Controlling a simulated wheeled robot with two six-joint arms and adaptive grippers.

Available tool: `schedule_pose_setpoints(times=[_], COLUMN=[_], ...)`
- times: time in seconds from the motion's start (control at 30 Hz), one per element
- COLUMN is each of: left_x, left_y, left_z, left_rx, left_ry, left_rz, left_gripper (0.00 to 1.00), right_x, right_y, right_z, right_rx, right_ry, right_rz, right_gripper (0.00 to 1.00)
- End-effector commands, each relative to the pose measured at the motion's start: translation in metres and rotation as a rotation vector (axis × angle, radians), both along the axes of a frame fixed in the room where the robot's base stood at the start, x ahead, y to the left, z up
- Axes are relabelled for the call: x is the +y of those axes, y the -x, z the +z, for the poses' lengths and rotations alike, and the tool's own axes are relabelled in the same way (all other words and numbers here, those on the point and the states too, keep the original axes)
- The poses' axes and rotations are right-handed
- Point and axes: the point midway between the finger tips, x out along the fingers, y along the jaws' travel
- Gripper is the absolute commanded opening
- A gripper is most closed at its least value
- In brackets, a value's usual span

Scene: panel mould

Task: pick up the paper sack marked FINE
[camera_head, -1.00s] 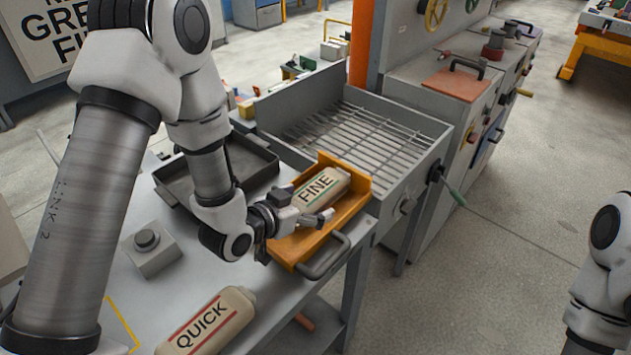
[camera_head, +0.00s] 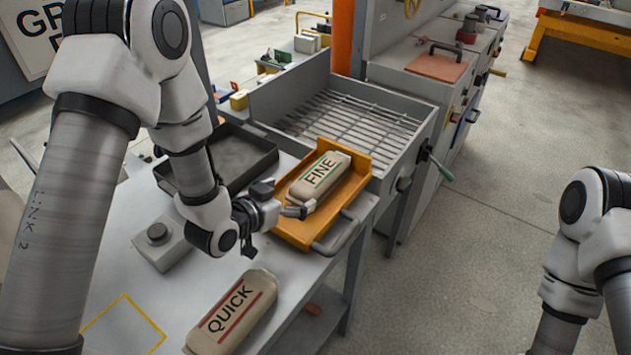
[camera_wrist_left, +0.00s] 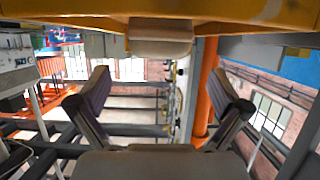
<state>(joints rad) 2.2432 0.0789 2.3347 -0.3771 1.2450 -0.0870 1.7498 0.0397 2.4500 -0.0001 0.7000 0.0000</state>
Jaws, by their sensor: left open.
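The FINE paper sack (camera_head: 320,177) is pale with dark letters and a green stripe. It lies in an orange tray (camera_head: 290,232) with a grey handle, at the table's far right corner. My left gripper (camera_head: 297,206) is open and empty at the tray's near left side, close to the sack's lower end. I cannot tell whether it touches the tray. In the left wrist view the open fingers (camera_wrist_left: 160,105) have nothing between them. The sack's pale end (camera_wrist_left: 160,38) and the orange tray (camera_wrist_left: 60,17) show beyond them. My right gripper is out of view.
A second sack marked QUICK (camera_head: 232,314) lies at the table's front. A slatted grey bin (camera_head: 350,122) adjoins the orange tray. Open floor lies right.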

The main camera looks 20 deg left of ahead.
Motion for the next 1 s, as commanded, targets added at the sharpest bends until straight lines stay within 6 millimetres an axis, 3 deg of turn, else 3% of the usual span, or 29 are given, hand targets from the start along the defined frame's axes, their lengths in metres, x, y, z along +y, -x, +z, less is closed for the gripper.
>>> schedule_pose_setpoints(times=[0.33,0.6,0.77,1.0], left_x=[-0.017,-0.019,-0.018,-0.018], left_y=[-0.049,-0.055,-0.055,-0.055], left_z=[-0.018,-0.023,-0.023,-0.023], left_rx=[0.000,0.000,0.000,-0.001], left_ry=[-0.001,0.001,0.001,0.000], left_rz=[-0.003,0.000,0.000,0.000], left_gripper=[1.00,1.00,0.43,0.41], right_x=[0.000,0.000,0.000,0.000], right_y=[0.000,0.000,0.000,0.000], right_z=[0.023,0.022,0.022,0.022], right_rx=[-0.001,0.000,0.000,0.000], right_ry=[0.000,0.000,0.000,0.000], right_rz=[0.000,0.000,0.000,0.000], right_gripper=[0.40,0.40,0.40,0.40])
